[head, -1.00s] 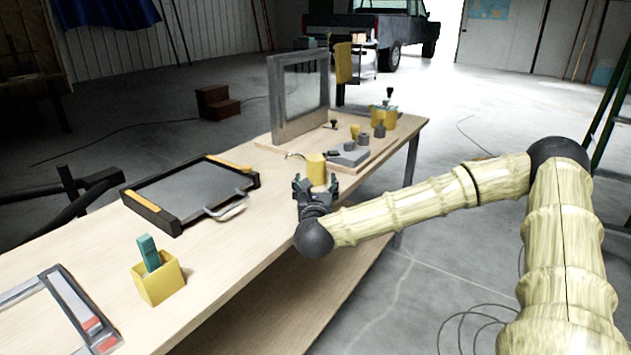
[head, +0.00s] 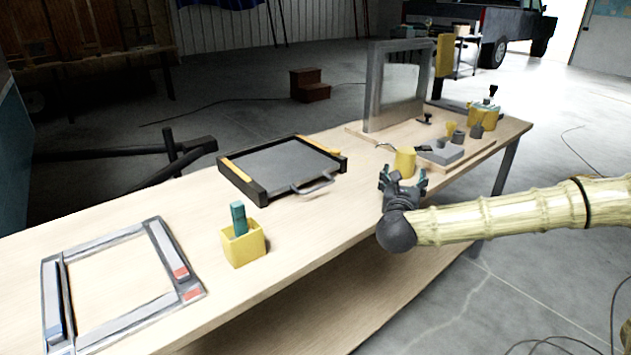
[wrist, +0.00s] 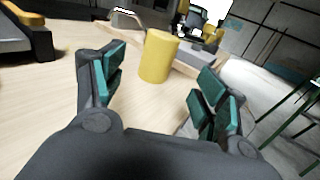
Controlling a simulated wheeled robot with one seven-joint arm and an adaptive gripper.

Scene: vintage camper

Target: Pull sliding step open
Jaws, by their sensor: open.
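The sliding step looks to be the flat grey panel (head: 280,160) in a black frame with yellow side strips, lying on the workbench. A grey bar handle (head: 313,184) sticks out from its near side. Part of the black frame (wrist: 22,40) shows at the upper left in the wrist view. My gripper (head: 403,178) is open and empty at the bench's near edge, to the right of the handle and apart from it. A yellow cylinder (wrist: 158,58) stands just beyond the open fingers in the wrist view; I see no contact.
The workbench (head: 340,222) is clear between the panel and its near edge. A yellow box (head: 243,247) with a teal block stands left of the panel, beside a grey metal frame (head: 165,250). A framed upright pane (head: 400,85) and small parts stand at the far right.

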